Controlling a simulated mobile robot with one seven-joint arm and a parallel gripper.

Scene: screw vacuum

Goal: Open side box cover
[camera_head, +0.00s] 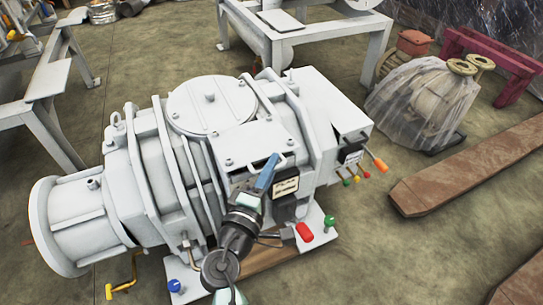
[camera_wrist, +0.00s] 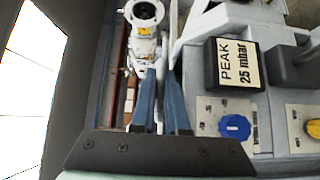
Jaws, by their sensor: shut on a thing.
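The white pump machine (camera_head: 180,150) fills the middle of the head view. A flat white cover plate (camera_head: 248,141) with bolts lies on its near side and looks closed down. A small pale loop handle (camera_head: 283,161) shows at the plate's near right edge. My gripper (camera_head: 271,164) has its blue fingers at this handle, shut on it as far as I can tell; the fingers hide part of it. In the wrist view my gripper (camera_wrist: 174,85) shows two blue fingers close together, with the held part hardly visible.
A black box labelled PEAK 25 mbar (camera_wrist: 235,65) stands right of the fingers, with a blue knob (camera_wrist: 234,127) below. Levers with coloured tips (camera_head: 356,178) and a red handle (camera_head: 305,232) project at the right. A wrapped object (camera_head: 420,105) and rusty beam (camera_head: 470,165) lie farther right.

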